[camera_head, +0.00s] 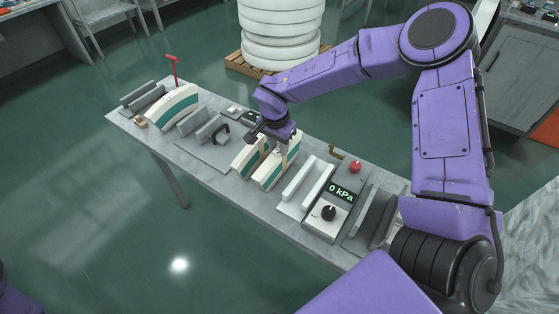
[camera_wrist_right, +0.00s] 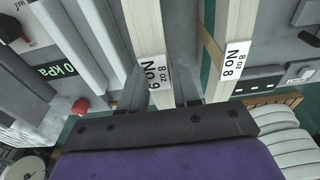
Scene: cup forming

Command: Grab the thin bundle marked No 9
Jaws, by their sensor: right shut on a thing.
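The bundle marked "8 oz No 9" (camera_wrist_right: 152,45) is a pale stack with a white label. In the right wrist view it runs between the two fingers of my right gripper (camera_wrist_right: 160,90), which is shut on it. In the head view this bundle (camera_head: 267,178) lies on the table, with my right gripper (camera_head: 285,144) over its far end. The bundle marked "8 oz No 8" (camera_wrist_right: 235,62) lies beside it, outside the fingers; it also shows in the head view (camera_head: 246,158). My left gripper is out of view.
A gauge box reading 0 kPa (camera_head: 328,214) and pale rails (camera_head: 305,182) stand right of the bundles. A grey fixture (camera_head: 205,135) and another curved bundle (camera_head: 172,108) sit left. White stacked rings (camera_head: 280,30) on a pallet stand behind the table.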

